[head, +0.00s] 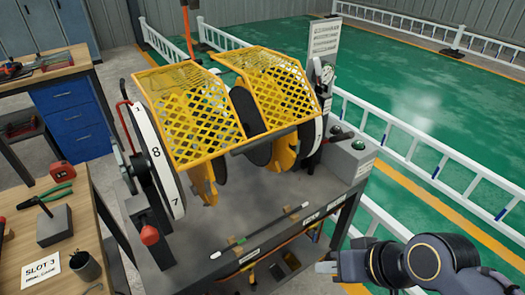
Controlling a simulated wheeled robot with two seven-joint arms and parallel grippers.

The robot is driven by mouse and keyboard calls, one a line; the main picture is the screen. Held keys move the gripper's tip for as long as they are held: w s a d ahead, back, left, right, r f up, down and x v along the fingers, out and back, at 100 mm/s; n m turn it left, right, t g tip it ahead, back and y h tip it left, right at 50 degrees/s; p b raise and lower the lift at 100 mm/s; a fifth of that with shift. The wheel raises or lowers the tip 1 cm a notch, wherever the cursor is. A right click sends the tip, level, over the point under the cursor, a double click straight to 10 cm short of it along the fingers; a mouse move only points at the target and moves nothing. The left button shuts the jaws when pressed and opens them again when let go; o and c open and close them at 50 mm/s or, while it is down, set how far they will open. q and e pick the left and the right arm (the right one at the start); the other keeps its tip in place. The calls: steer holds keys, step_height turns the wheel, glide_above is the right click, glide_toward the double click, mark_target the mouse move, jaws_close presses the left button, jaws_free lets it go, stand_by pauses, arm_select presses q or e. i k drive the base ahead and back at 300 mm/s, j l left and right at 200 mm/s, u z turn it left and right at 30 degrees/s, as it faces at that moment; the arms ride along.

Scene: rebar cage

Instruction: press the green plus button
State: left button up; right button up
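A grey control box (347,160) stands at the right end of the machine's bench. My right gripper (325,267) is at the lower right, in front of the bench's right end and well below the box in the picture. It points left and touches no button. Its fingertips are too small to tell whether they are open or shut. My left gripper is out of view.
The machine has yellow mesh guards (190,110) and a numbered wheel (158,165). A thin rod (270,232) lies on its bench (225,225). A wooden table (75,235) with tools is at the left. A white railing (420,160) runs behind the box.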

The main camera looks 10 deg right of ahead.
mark_target(358, 143)
steer(key=i+l, duration=0.3)
steer(key=l, duration=0.2)
steer(key=i+l+z, duration=0.1)
steer(key=i+l, duration=0.2)
steer(key=l, duration=0.2)
